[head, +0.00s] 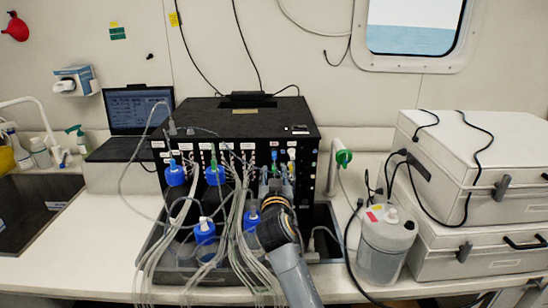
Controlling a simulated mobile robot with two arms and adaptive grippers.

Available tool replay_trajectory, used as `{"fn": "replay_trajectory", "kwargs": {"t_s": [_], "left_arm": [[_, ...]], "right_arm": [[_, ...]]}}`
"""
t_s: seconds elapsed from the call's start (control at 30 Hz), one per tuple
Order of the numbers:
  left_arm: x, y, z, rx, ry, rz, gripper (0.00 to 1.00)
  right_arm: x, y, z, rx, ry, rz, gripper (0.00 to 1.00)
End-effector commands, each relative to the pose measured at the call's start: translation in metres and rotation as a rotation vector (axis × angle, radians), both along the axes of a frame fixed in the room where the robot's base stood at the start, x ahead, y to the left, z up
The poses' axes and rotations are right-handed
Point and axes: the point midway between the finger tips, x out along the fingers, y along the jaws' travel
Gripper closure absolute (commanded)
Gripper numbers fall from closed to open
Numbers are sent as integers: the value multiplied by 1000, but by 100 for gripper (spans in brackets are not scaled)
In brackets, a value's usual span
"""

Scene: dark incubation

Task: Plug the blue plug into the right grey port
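The black incubation box (240,118) stands on the bench with a front panel of small ports and labels. A small blue piece (291,167), possibly the blue plug, shows at the panel's right part, just above my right gripper. Green and yellow connectors (291,154) are close by it. The grey ports are too small to tell apart. My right gripper (276,182) reaches in from below, in front of the panel's right part, its fingers pointing at the panel. It covers part of the panel, and whether it holds anything is unclear. My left gripper is not in view.
Several blue-capped bottles (205,232) with many clear tubes (180,250) stand left of my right arm. A white canister (386,245) and stacked white cases (475,165) are at right. A laptop (138,108) and sink (35,205) are at left.

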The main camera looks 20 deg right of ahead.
Motion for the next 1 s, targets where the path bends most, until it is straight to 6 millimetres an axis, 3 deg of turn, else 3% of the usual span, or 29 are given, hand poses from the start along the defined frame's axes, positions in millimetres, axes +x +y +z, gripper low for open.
{"fn": "replay_trajectory", "kwargs": {"t_s": [0.33, 0.6, 1.0], "left_arm": [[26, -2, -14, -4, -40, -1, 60], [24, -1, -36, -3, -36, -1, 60], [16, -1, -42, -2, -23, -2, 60]], "right_arm": [[41, -12, -1, -2, -1, -1, 63], [73, -21, -3, 0, -2, -1, 63], [84, -25, 0, 0, 0, 0, 63]]}}
